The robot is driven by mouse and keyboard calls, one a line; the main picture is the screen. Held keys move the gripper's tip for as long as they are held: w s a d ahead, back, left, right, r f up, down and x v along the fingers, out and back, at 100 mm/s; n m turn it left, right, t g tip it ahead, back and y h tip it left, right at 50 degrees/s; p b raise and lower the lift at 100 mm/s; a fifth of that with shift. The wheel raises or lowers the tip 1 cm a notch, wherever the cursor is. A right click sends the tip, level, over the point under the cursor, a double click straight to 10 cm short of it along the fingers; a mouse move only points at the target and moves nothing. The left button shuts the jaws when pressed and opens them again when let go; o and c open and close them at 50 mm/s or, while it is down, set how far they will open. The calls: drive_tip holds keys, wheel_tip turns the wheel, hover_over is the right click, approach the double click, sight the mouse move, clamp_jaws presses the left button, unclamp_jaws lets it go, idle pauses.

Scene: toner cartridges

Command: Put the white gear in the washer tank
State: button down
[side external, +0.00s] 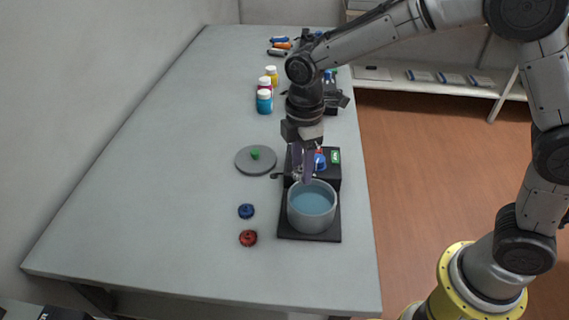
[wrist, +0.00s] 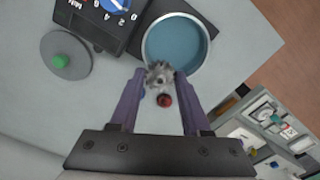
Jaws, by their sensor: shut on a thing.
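The white gear (wrist: 159,76) looks greyish in the wrist view, between the two purple fingertips. My gripper (wrist: 159,73) is shut on it. In the side view my gripper (side external: 303,178) points down at the back rim of the washer tank; the gear is hard to make out there. The washer tank (side external: 312,208) is a round grey pot with blue liquid, standing on a black base. In the wrist view the tank (wrist: 148,48) lies just beyond the gear, which overlaps its rim in the picture. I cannot tell the gear's height above the rim.
A grey lid with a green knob (side external: 255,157) lies left of the tank. A blue gear (side external: 246,211) and a red gear (side external: 248,238) lie on the table to the left. A black control box (side external: 332,172) stands behind the tank. Several bottles (side external: 264,101) stand farther back. The left table is clear.

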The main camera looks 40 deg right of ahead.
drive_tip(key=s+d+r+n, duration=0.1)
drive_tip(key=s, duration=0.2)
hover_over(311, 210)
drive_tip(key=shift+d+f, duration=0.1)
drive_tip(key=shift+f, duration=4.2)
drive_tip(key=shift+f, duration=0.8)
drive_tip(key=shift+c, duration=1.4)
unclamp_jaws()
wheel_tip(311, 210, up, 8)
drive_tip(key=shift+r, duration=0.15)
